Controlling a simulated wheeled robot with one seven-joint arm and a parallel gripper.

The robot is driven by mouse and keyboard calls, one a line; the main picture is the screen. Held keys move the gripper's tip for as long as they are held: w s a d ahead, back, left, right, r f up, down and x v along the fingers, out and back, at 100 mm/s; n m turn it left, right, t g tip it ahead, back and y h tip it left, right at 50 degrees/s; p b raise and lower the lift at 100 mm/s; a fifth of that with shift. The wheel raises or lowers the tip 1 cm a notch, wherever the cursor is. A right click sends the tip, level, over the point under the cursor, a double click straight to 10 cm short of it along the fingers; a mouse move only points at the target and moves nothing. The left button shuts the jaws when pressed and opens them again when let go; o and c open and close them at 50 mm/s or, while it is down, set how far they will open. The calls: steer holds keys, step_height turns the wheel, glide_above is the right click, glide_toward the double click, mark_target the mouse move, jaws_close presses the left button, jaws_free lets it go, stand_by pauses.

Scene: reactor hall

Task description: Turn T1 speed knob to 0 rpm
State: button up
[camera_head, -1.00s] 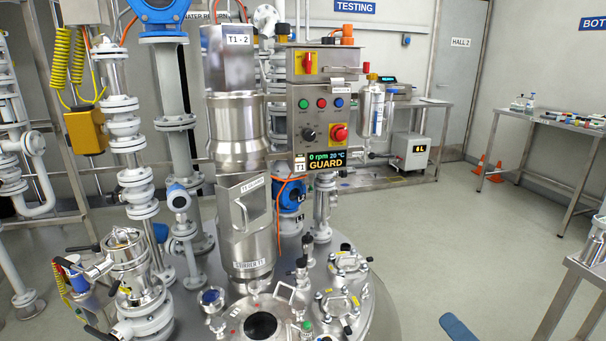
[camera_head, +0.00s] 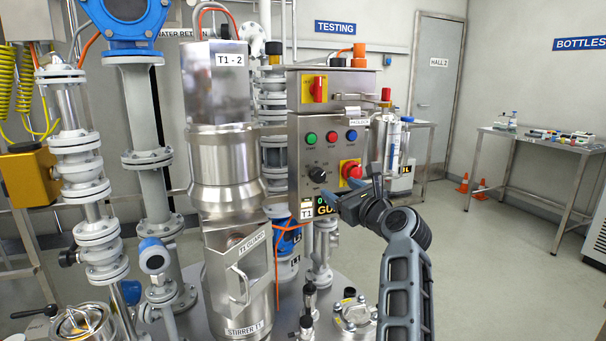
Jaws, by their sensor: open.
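The T1 control box (camera_head: 298,150) is a grey metal panel to the right of the steel T1-2 column. Its black speed knob (camera_head: 317,174) sits at the lower left of the panel face, below the green button.
A red emergency button (camera_head: 351,171) on a yellow plate is close above my gripper. Green, red and blue buttons sit above, and a red-yellow switch (camera_head: 314,89) tops the box. The steel column (camera_head: 222,160) stands left. Open floor lies to the right.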

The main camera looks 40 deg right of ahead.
mark_target(320, 176)
steer(key=shift+a+r+x, duration=0.1)
steer(key=shift+r+x, duration=0.05)
steer(key=shift+x, duration=2.05)
steer(key=shift+a+r+x, duration=0.15)
steer(key=shift+x, duration=2.05)
steer(key=shift+c, duration=0.3)
steer(key=c, duration=1)
